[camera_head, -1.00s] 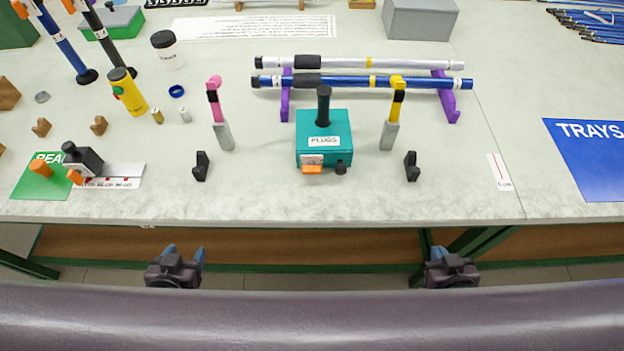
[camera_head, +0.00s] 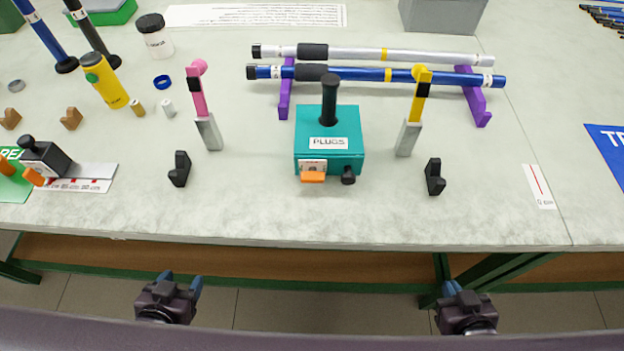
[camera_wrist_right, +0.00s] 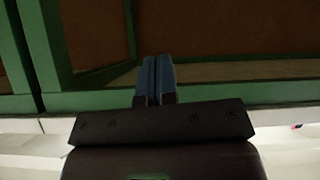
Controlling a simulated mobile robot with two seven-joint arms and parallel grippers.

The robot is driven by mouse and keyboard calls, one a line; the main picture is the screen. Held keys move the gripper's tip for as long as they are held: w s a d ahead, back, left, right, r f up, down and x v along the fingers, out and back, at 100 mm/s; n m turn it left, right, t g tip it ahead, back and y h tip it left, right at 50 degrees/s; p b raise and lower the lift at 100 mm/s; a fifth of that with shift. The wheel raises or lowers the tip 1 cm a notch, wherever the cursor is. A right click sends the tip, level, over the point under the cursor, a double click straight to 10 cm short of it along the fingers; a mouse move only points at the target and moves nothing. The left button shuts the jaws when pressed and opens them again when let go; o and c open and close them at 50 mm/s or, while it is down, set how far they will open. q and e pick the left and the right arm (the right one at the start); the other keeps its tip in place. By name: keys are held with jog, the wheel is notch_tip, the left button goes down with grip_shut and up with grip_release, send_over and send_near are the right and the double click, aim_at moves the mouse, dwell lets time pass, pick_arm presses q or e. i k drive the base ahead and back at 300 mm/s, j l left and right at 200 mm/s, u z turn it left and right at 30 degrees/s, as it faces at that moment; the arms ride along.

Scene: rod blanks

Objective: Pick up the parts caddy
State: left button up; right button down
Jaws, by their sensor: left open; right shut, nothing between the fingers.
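The parts caddy (camera_head: 314,163) is a teal box labelled PLUGS with an upright black post handle (camera_head: 329,102). It stands upright on the table near its front edge, with an orange tab and a black knob on its front. My left gripper (camera_head: 182,282) is open and empty, below the table's front edge, left of the caddy. My right gripper (camera_head: 453,287) is shut and empty, below the edge, right of the caddy. The right wrist view shows its blue fingers (camera_wrist_right: 155,80) together, facing the table's green frame.
A pink-topped stand (camera_head: 209,132) and a yellow-topped stand (camera_head: 408,138) flank the caddy. Black blocks (camera_head: 179,169) (camera_head: 434,177) sit nearer the front. Behind, purple supports (camera_head: 476,100) carry a blue rod (camera_head: 390,75) and a silver rod. The front table strip is mostly clear.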

aim_at(329, 127)
jog(key=k+j, duration=0.15)
jog(key=j, duration=0.2)
jog(key=k+j, duration=0.15)
jog(key=j, duration=0.2)
jog(key=k+j, duration=0.15)
jog(key=j, duration=0.25)
jog(key=i+l, duration=0.15)
jog(key=l, duration=0.15)
jog(key=i+l, duration=0.15)
jog(key=l, duration=0.15)
